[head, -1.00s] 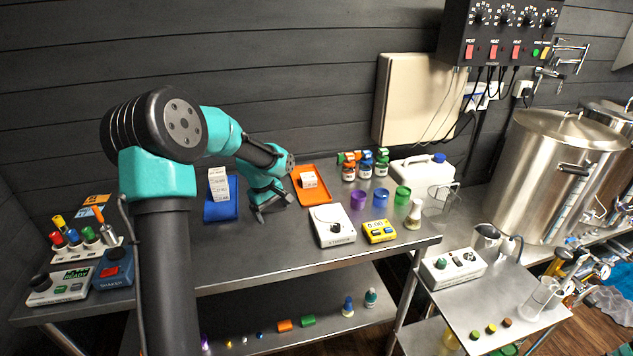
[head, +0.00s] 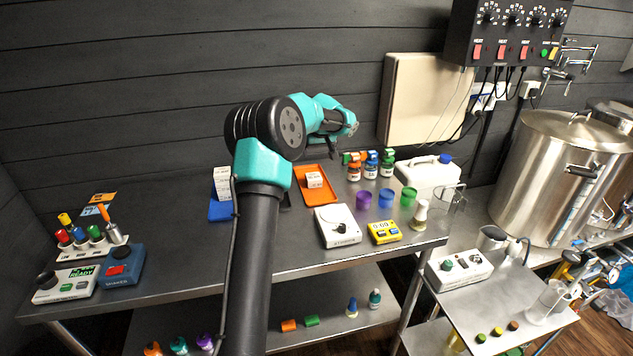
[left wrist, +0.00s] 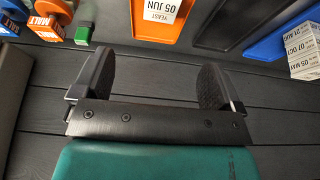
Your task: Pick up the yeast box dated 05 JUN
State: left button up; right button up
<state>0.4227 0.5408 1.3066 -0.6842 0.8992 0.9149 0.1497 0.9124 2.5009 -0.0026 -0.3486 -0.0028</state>
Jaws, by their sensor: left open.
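A small white yeast box (head: 314,180) lies on the orange tray (head: 325,196) on the bench. A stack of similar white boxes (head: 222,182) stands on the blue tray (head: 220,212); in the left wrist view the stack (left wrist: 303,45) shows other dates, such as 07 OCT and 21 AUG. My left gripper (head: 333,148) is raised beyond the orange tray, open, with nothing between its fingers (left wrist: 157,68). My right gripper is not in view.
Capped bottles (head: 371,166) stand right of the orange tray, with purple, blue and green cups (head: 387,198) nearer. A white scale (head: 338,226) and yellow timer (head: 384,232) sit in front. A beige wall box (head: 425,100) is close to the gripper's right.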

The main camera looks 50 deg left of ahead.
pick_arm(q)
send_near(314, 176)
jog(key=x, duration=0.5)
jog(key=shift+d+f, duration=0.2)
jog(key=shift+f, duration=0.05)
jog(key=shift+a+x, duration=0.1)
jog(key=shift+x, duration=1.2)
jog(key=shift+a+x, duration=0.15)
jog(key=shift+x, duration=1.1)
jog(key=shift+s+r, duration=0.1)
jog(key=c, duration=1)
